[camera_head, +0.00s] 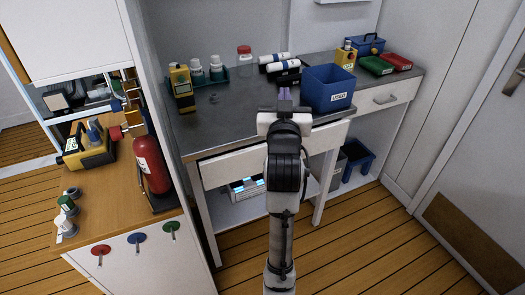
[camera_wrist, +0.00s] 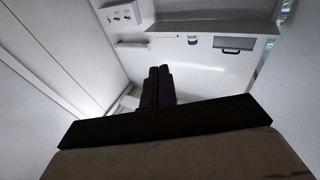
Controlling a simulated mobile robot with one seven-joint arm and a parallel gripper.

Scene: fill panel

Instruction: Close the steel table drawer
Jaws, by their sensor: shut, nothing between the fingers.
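The steel table (camera_head: 225,125) has a dark grey top and white drawers. Its left drawer (camera_head: 228,168) shows a white front standing a little out from under the table edge, so it looks partly open. My arm hides the middle of that front, including any handle. The right drawer (camera_head: 388,97) has a metal handle and looks flush. My gripper (camera_head: 285,94) is shut and empty, over the tabletop near the blue bin, beyond the left drawer's front. In the wrist view its dark fingers (camera_wrist: 158,88) are together; no drawer is recognizable there.
A labelled blue bin (camera_head: 328,90) stands just right of my gripper. White bottles, a yellow meter (camera_head: 181,88) and red and green boxes stand on the tabletop. A wooden-topped cabinet with a red extinguisher (camera_head: 151,165) is at left. Wood floor is clear at front right.

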